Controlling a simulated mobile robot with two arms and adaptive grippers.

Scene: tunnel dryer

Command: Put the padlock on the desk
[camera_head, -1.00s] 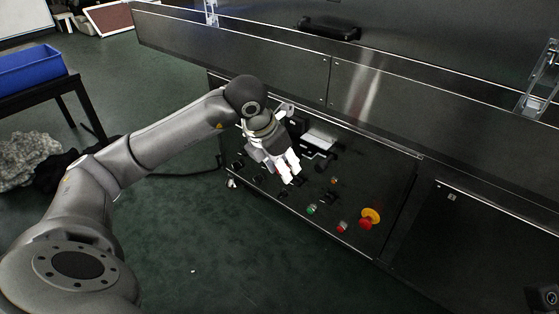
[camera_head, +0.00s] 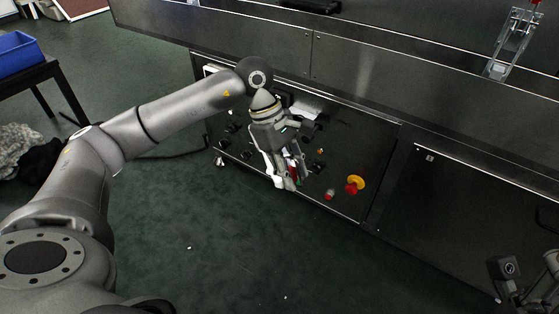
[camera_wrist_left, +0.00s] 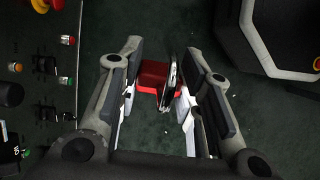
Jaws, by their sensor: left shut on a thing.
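My left gripper (camera_head: 288,180) hangs in front of the machine's control panel with its fingers pointing down. It is shut on the red padlock (camera_wrist_left: 153,75), which sits between the fingers in the left wrist view. In the head view only a small red part of the padlock (camera_head: 293,172) shows, the rest hidden by the fingers. A dark table (camera_head: 38,72), perhaps the desk, stands at the upper left. What looks like part of my right gripper (camera_head: 525,282) shows at the lower right edge; its jaws are not clear.
The control panel (camera_head: 235,150) has several knobs, a red button (camera_head: 329,194) and a yellow-and-red emergency stop (camera_head: 353,186) close to my left gripper. A blue crate (camera_head: 20,55) stands on the table. Crumpled cloth (camera_head: 18,145) lies by it. The green floor in front is clear.

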